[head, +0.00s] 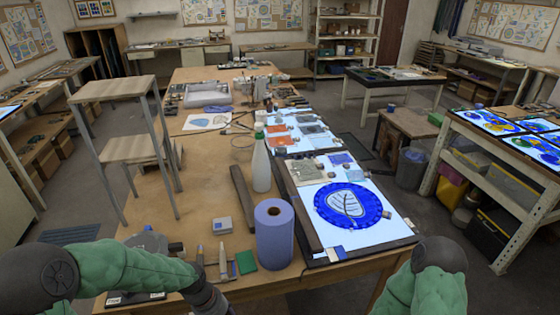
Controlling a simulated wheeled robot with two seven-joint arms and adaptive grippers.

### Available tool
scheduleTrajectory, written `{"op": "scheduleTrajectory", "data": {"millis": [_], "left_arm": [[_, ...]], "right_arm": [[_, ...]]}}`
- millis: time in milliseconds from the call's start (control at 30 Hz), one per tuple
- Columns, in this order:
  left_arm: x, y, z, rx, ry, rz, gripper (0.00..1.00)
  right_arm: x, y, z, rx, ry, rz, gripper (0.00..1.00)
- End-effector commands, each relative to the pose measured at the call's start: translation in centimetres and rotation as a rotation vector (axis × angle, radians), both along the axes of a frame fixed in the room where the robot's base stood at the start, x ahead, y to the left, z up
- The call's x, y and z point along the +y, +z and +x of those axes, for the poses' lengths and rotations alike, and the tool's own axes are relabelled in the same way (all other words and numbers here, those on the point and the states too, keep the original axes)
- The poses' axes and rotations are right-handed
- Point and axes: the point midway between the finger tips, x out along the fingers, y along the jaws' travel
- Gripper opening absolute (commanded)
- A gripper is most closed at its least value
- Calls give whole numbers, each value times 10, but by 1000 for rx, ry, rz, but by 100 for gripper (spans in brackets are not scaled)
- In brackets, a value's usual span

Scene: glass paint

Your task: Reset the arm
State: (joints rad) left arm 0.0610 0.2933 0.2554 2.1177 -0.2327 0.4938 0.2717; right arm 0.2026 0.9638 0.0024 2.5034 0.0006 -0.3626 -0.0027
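My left arm (130,268), in a green cover, comes in from the lower left in the head view and reaches over the table's near left corner. Its dark wrist end (206,296) runs out of the bottom edge, so the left gripper's fingers are out of sight. My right arm (428,285) shows only as a dark joint and green cover at the lower right. The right gripper is below the picture. I cannot see whether either hand holds anything.
A tall wooden stool (113,90) stands left. Dark floor lies between the tables.

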Motion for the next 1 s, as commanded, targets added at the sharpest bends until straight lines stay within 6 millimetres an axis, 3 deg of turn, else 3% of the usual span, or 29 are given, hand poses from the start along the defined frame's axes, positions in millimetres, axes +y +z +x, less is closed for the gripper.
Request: {"op": "scheduleTrajectory", "data": {"millis": [33,200,500,700,1000], "left_arm": [[-7,-22,-8,13,0,-21,59],[-30,-80,-30,6,13,-78,59],[-54,-160,-85,-8,60,-115,59],[-59,-185,-110,-19,82,-107,59],[-60,-190,-116,-23,84,-102,59]], "right_arm": [[0,-2,0,0,0,0,59],[0,-5,0,0,0,0,59],[0,-10,0,0,0,0,59],[0,-12,0,0,0,0,59],[0,-12,0,0,0,0,59]]}}
